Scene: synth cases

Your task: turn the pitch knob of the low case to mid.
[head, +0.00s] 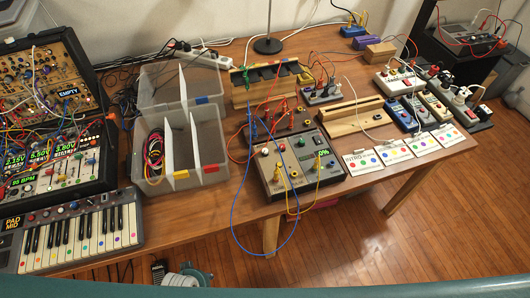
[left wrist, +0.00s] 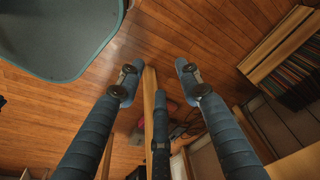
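The low case (head: 62,178) stands at the left of the table in the head view, a dark case with a pale panel, lit displays and several coloured knobs. Its labels are too small to read, so I cannot tell which knob is pitch or where it points. A taller case (head: 55,75) full of patch cables stands behind it. My left gripper (left wrist: 158,72) shows in the left wrist view with its blue-grey fingers spread and nothing between them. It points toward the wooden floor, away from the case. My right gripper is not in view.
A keyboard (head: 75,236) lies in front of the low case. A clear divided bin (head: 207,174) with cables stands to its right. A grey box (head: 307,180) has patch cables, one blue cable hanging over the table's front edge. Loose cables run behind the bin.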

